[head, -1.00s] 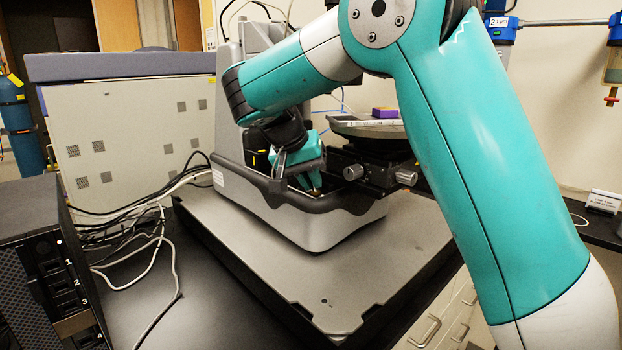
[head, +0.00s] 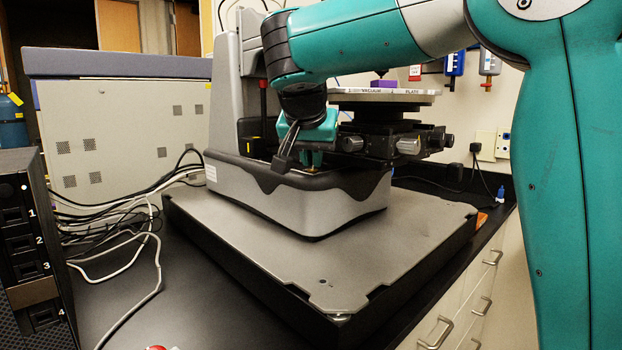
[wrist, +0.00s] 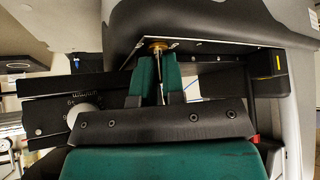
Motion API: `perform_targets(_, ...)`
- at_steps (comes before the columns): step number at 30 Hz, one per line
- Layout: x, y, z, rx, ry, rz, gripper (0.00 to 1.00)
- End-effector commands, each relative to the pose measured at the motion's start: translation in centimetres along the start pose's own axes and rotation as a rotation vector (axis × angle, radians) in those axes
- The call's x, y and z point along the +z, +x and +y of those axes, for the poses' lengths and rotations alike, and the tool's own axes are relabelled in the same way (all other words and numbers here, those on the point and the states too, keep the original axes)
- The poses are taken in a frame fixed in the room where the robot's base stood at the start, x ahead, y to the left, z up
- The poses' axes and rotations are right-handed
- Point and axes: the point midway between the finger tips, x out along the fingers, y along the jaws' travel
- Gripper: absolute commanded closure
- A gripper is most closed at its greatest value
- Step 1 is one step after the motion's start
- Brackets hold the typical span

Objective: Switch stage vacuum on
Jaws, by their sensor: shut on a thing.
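The profiler's round stage plate (head: 415,97), with "VACUUM" lettering on its rim, sits above the dark stage mechanism (head: 375,140) at centre. A thin metal switch lever (wrist: 158,84) with a brass collar (wrist: 158,46) shows in the wrist view. My gripper (wrist: 159,72) has its teal fingers on either side of this lever and is shut on it. In the head view my gripper (head: 311,158) is low beside the stage, at the profiler's base (head: 290,205). The fingers and wrist hide most of the lever there, and its tilt is hard to tell.
A purple block (head: 384,84) rests on the stage plate. Stage knobs (head: 408,145) are close to the right of my gripper. A grey slab (head: 330,262) lies under the profiler. Cables (head: 130,230) and a black computer case (head: 35,250) are at left.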

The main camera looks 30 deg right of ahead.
Motion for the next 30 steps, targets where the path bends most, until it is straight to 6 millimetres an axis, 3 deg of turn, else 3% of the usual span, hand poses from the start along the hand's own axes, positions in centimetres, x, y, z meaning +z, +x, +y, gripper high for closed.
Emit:
perform_targets(13,0.0,-0.1,0.1,-0.028,0.018,0.022,1.00)
perform_targets(15,0.0,-0.1,0.1,-0.028,0.018,0.022,0.79)
perform_targets(25,0.0,-0.4,0.1,-0.027,0.018,0.022,0.79)
perform_targets(30,0.0,-2.8,0.0,-0.031,0.017,0.022,0.79)
